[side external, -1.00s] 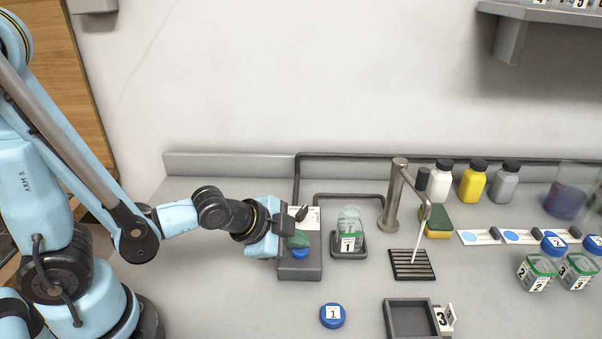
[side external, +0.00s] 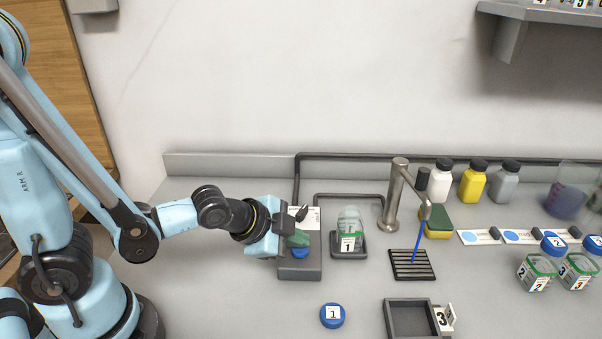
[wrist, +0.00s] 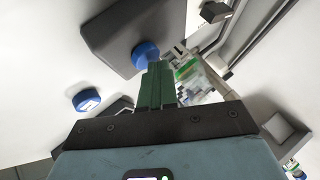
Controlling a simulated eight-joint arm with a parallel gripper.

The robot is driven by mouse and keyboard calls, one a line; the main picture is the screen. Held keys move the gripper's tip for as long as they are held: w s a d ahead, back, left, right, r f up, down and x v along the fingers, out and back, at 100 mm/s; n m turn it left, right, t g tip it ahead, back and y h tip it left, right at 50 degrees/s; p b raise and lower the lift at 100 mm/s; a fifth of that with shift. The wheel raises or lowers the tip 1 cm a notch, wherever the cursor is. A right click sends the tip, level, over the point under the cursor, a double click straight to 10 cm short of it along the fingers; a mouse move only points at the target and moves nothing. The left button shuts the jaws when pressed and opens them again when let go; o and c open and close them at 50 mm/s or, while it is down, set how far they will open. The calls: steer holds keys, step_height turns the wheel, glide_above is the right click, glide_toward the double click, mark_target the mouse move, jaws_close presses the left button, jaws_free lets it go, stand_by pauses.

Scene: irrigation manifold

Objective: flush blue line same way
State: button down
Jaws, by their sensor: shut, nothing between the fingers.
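A grey control box (side external: 300,272) with a blue button (side external: 300,253) stands left of the jar holder. My gripper (side external: 302,240) is shut and empty, its green fingertips right at the button; whether they touch is hard to tell. In the wrist view the fingertips (wrist: 155,66) overlap the edge of the blue button (wrist: 146,48). A metal tap (side external: 396,190) runs a thin blue stream (side external: 418,238) down onto a dark slotted drain (side external: 412,265). An open jar labelled 1 (side external: 349,226) stands in its holder beside the box.
A blue lid labelled 1 (side external: 332,315) lies on the bench in front. An empty grey tray (side external: 408,323) has a tag 3. Jars labelled 2 (side external: 537,272) stand at right; bottles (side external: 473,182) and a sponge (side external: 438,221) stand behind the drain. The front left bench is clear.

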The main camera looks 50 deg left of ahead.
mark_target(296, 250)
steer(key=shift+r, duration=0.9)
steer(key=shift+r, duration=2.5)
steer(key=s+a+r+n+g+y, duration=0.1)
steer(key=s+a+n, duration=0.3)
steer(key=n, duration=0.6)
steer(key=a+r+g, duration=0.1)
steer(key=a, duration=0.1)
steer(key=shift+s+a+n, duration=0.2)
steer(key=shift+a+n, duration=0.15)
steer(key=shift+n, duration=0.05)
steer(key=c, duration=1.8)
jaws_free()
steer(key=shift+c, duration=0.2)
